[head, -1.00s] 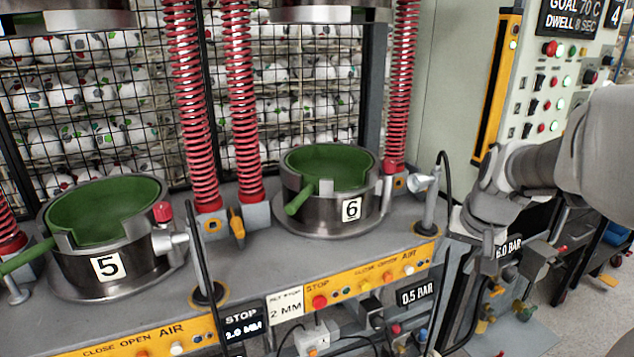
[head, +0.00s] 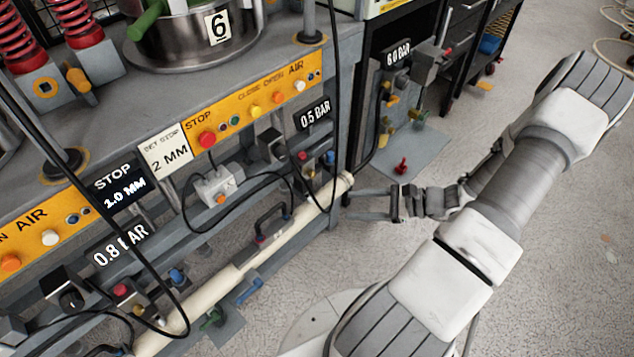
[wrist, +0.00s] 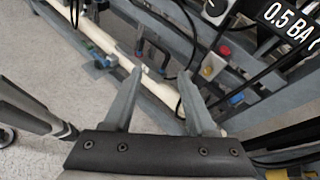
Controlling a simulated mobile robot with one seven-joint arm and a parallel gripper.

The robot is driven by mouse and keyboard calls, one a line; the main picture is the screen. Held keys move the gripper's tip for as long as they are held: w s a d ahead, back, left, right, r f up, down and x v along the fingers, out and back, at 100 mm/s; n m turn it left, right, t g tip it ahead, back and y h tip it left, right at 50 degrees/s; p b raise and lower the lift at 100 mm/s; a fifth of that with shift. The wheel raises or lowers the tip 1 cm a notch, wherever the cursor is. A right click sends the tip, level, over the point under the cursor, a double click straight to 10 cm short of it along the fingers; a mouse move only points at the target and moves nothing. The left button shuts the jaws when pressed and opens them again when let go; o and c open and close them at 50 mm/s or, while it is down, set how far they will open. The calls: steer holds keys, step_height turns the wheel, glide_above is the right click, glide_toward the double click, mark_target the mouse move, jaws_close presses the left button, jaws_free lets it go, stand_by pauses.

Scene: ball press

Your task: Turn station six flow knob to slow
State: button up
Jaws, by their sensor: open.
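Station six's front, marked 6 (head: 217,28), carries a yellow button strip (head: 262,98) and a 0.5 BAR display (head: 312,115). Beneath the strip is a dark box with a round knob (head: 271,146), which appears to be the flow knob; its setting is too small to read. A dark knob with a pale pointer (wrist: 215,8) shows at the top of the wrist view. My gripper (head: 352,206) is open and empty, right of the station's lower frame and apart from the knob. In the wrist view its fingers (wrist: 160,75) are spread, with nothing between them.
Red and blue fittings (head: 329,158) sit right of the dark box. A cream pipe (head: 300,218), a black handle (head: 272,222) and hanging black cables lie low along the front. A grey box with an orange button (head: 217,186) is to the left. Open floor (head: 560,225) lies right.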

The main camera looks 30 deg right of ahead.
step_height(320, 180, down, 7)
steer(key=d+m+t+h+b, duration=0.3)
steer(key=m+t, duration=0.4)
steer(key=m, duration=0.1)
steer(key=m+t+h+b, duration=0.1)
steer(key=m+b, duration=0.1)
steer(key=b, duration=0.2)
glide_toward(314, 176)
steer(key=x, duration=0.8)
steer(key=shift+w, duration=0.2)
jaws_close()
